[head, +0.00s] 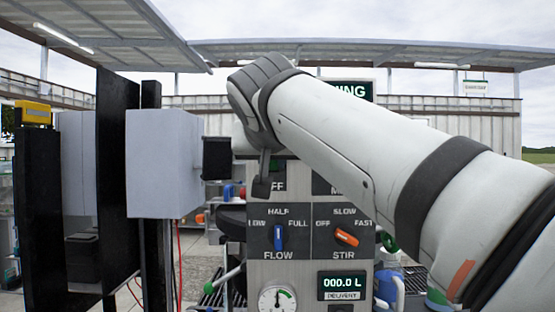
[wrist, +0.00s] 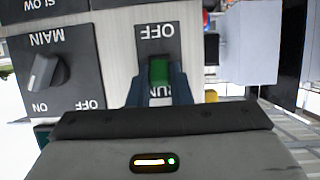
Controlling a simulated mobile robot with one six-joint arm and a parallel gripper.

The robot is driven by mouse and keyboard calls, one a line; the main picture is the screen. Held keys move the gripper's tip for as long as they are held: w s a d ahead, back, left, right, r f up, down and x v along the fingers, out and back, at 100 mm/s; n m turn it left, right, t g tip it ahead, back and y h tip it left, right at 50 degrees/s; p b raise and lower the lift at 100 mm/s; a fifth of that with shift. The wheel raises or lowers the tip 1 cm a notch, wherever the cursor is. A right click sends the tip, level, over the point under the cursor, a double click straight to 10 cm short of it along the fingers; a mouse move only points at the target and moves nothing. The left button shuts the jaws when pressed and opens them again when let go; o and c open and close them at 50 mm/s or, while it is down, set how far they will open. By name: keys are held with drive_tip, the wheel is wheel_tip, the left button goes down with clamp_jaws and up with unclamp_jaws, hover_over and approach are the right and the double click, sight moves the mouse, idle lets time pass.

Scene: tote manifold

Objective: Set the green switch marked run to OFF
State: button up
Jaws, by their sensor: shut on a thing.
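The green run switch (wrist: 159,70) shows in the wrist view, which is upside down. It sits on a dark plate (wrist: 156,40) with OFF printed at the picture's top and RUN, partly covered, at the bottom. The green handle lies between the two words, on the RUN side of OFF. My gripper (wrist: 159,88) has its two bluish fingers shut on the handle, one on each side. In the head view my arm and the dark end of my gripper (head: 262,186) hide the switch; only part of its OFF word shows.
A grey MAIN knob (wrist: 45,72) is beside the switch. Below are a blue FLOW knob (head: 278,238), an orange STIR knob (head: 346,237), a gauge (head: 277,299) and a display (head: 342,286). A grey box (head: 163,165) on dark posts stands close left of my gripper.

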sight(273, 169)
clamp_jaws()
drive_tip(key=shift+f+b, duration=0.15)
drive_tip(key=shift+b, duration=0.25)
drive_tip(key=f+t+b, duration=0.1)
drive_tip(key=b, duration=0.2)
drive_tip(key=shift+s, duration=0.1)
drive_tip(key=t+b, duration=0.1)
drive_tip(key=b, duration=0.5)
drive_tip(key=f+t+b, duration=0.1)
drive_tip(key=t+b, duration=0.1)
drive_tip(key=b, duration=0.3)
drive_tip(key=shift+s+f+t+b, duration=0.2)
drive_tip(key=shift+t+b, duration=0.1)
drive_tip(key=shift+b, duration=0.1)
drive_tip(key=t+b, duration=0.2)
drive_tip(key=b, duration=0.3)
drive_tip(key=t+b, duration=0.1)
drive_tip(key=b, duration=0.4)
drive_tip(key=shift+w+f+t, duration=0.1)
drive_tip(key=shift+f+t, duration=0.3)
drive_tip(key=t+b, duration=0.1)
drive_tip(key=b, duration=0.2)
drive_tip(key=shift+r+t+b, duration=0.15)
drive_tip(key=shift+t+b, duration=0.35)
drive_tip(key=shift+b, duration=0.5)
drive_tip(key=o, duration=0.7)
unclamp_jaws()
